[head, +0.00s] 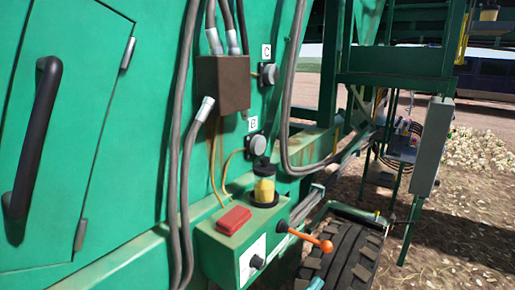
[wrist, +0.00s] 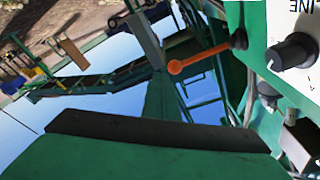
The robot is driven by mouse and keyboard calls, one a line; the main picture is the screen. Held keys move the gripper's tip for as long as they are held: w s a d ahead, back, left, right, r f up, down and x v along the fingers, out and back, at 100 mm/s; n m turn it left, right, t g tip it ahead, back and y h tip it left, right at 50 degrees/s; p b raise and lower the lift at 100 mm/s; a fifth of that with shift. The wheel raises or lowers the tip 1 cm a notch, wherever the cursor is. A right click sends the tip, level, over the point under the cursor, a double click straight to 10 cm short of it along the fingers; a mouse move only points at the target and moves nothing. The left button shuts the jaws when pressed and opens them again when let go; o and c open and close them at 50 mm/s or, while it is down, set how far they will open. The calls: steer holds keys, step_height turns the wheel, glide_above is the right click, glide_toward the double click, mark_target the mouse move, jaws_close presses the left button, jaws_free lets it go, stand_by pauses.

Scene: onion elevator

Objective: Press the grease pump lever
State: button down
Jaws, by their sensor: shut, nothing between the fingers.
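The grease pump lever (head: 311,237) is an orange rod with a round orange knob. It sticks out to the right and slightly down from a dark pivot on the green control box (head: 212,248). In the wrist view the lever (wrist: 205,55) runs left from its black pivot at the upper right, with its whole length visible.
A yellow reservoir with a black cap (head: 265,186) and a red block (head: 234,220) sit on the control box. Dark hoses (head: 180,150) hang left of it. A large tyre (head: 345,255) lies just below the lever. A black knob (wrist: 292,53) is beside the lever.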

step_height(320, 180, up, 9)
steer(key=n, duration=0.5)
steer(key=shift+w+a+f+t+y, duration=0.15)
steer(key=shift+w+a+t+y, duration=0.1)
steer(key=shift+t+y, duration=0.15)
steer(key=r, duration=0.1)
glide_above(326, 245)
steer(key=s, duration=0.1)
steer(key=shift+s+a+f, duration=0.1)
steer(key=shift+a+f, duration=0.1)
steer(key=shift+f, duration=1.6)
steer(key=shift+s, duration=0.1)
